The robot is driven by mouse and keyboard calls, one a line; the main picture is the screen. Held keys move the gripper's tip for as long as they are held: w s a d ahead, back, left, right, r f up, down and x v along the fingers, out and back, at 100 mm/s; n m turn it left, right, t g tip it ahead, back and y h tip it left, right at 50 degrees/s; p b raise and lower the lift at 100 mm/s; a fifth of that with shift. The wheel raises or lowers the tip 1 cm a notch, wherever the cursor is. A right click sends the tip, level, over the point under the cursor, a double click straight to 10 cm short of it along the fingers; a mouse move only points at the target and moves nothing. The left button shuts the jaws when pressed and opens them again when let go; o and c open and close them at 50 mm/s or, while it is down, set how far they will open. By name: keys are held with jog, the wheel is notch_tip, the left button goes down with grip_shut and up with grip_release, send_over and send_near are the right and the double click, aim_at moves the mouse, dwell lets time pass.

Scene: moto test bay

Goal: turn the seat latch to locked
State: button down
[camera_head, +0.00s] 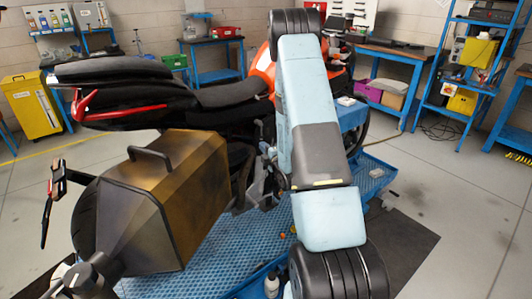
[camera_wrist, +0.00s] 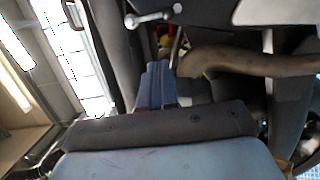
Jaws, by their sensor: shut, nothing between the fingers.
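The motorcycle (camera_head: 235,92), with a dark seat and orange bodywork, stands in the head view behind my arm. In the wrist view, my gripper (camera_wrist: 157,80) is shut and empty, its blue-grey fingers together. A small silver lever with rounded ends (camera_wrist: 148,18) lies just beyond the fingertips, apart from them in the picture. I cannot tell whether this lever is the seat latch or which way it is set. A brownish pipe (camera_wrist: 245,62) runs to the right of the fingers. I cannot make out my gripper in the head view.
A bronze side case (camera_head: 190,190) with a black handle juts out at the bike's rear. A blue mesh platform (camera_head: 215,255) lies under the bike. Blue workbenches and a shelf (camera_head: 470,60) line the walls. Grey floor is clear at right.

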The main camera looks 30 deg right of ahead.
jog(key=w+d, duration=0.3)
jog(key=w, duration=0.4)
jog(key=shift+w, duration=0.3)
